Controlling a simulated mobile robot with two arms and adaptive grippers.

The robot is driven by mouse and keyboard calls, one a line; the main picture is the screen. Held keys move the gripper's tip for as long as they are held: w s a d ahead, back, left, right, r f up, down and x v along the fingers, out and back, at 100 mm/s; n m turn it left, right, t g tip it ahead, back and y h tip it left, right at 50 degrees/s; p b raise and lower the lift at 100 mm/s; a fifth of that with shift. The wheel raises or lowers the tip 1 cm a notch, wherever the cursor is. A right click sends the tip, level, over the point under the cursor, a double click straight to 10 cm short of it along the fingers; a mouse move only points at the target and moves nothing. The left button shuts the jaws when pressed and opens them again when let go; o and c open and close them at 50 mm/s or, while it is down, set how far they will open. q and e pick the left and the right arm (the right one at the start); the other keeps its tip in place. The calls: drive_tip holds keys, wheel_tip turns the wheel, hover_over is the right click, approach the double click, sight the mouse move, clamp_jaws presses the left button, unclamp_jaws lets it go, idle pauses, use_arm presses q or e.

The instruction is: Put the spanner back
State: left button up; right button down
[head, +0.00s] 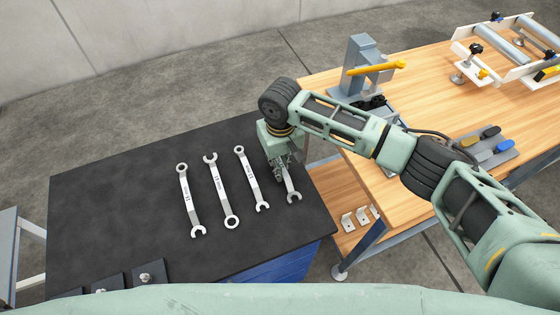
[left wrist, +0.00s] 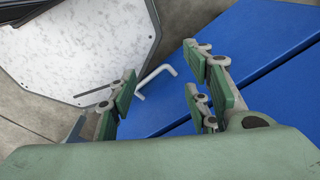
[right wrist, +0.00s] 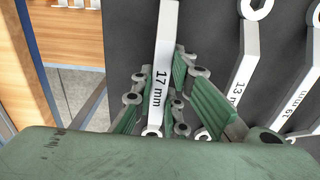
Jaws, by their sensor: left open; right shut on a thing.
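My right gripper (head: 281,168) is over the right part of the black top (head: 110,215) and is shut on a silver spanner (head: 292,190). In the right wrist view the same spanner (right wrist: 164,50) reads "17 mm" and runs between the green fingers. Its open jaw points toward the front edge in the head view. I cannot tell whether it touches the top. Three other spanners lie to its left: the nearest (head: 251,182), the middle one (head: 220,190) and the far left one (head: 189,202). My left gripper (left wrist: 165,95) is open and empty, seen only in the left wrist view.
The top sits on a blue cabinet (head: 280,268). Dark plates with studs (head: 147,275) lie at its front left. The wooden workbench (head: 330,85) on the right carries a grey fixture (head: 362,60). Blue drawer fronts (left wrist: 240,40) with a white handle (left wrist: 155,75) face my left gripper.

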drive_tip(key=c, duration=1.7)
unclamp_jaws()
drive_tip(key=shift+f, duration=0.15)
drive_tip(key=shift+c, duration=0.2)
wheel_tip(320, 180, up, 12)
drive_tip(key=b, duration=0.3)
drive_tip(key=shift+r, duration=0.2)
drive_tip(key=shift+s+f, duration=0.1)
